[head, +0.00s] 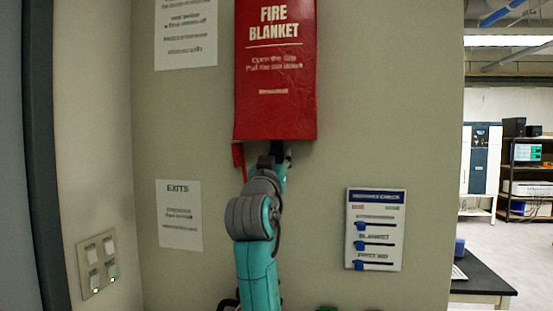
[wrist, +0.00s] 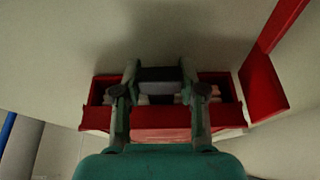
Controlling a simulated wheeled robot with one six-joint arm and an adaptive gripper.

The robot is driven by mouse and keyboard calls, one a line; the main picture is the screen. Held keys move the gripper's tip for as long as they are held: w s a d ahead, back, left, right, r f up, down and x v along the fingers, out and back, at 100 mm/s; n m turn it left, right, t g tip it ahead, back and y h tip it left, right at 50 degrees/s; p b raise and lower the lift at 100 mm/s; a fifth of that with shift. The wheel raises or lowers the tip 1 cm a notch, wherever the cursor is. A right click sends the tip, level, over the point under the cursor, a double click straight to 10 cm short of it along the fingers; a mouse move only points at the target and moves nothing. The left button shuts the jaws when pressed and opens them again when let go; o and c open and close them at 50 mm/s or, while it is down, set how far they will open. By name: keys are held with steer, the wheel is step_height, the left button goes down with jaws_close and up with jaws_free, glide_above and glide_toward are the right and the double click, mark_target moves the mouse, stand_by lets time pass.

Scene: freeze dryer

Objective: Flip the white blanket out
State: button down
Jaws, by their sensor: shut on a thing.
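The red fire blanket case (head: 275,85) hangs on the wall, and its open underside (wrist: 160,117) shows as a red rim in the wrist view. A red flap (head: 238,160) hangs from the lower left of the case; it also shows at the right in the wrist view (wrist: 263,85). My gripper (head: 275,158) is right under the case, with its fingers (wrist: 160,82) at the opening. It is shut on pale material that appears to be the white blanket (wrist: 160,99). Most of the blanket is hidden inside the case and behind my fingers.
An exits sheet (head: 179,215) and a switch plate (head: 97,264) are at left. A board with blue sliders (head: 375,230) is on the wall at right. Beyond the wall edge stand a dark bench (head: 480,280) and shelves (head: 530,178).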

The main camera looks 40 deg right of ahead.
step_height(320, 180, down, 11)
steer(key=shift+r, duration=0.2)
stand_by(0.3)
steer(key=c, duration=0.6)
jaws_free()
steer(key=shift+c, duration=0.2)
steer(key=v, duration=1.2)
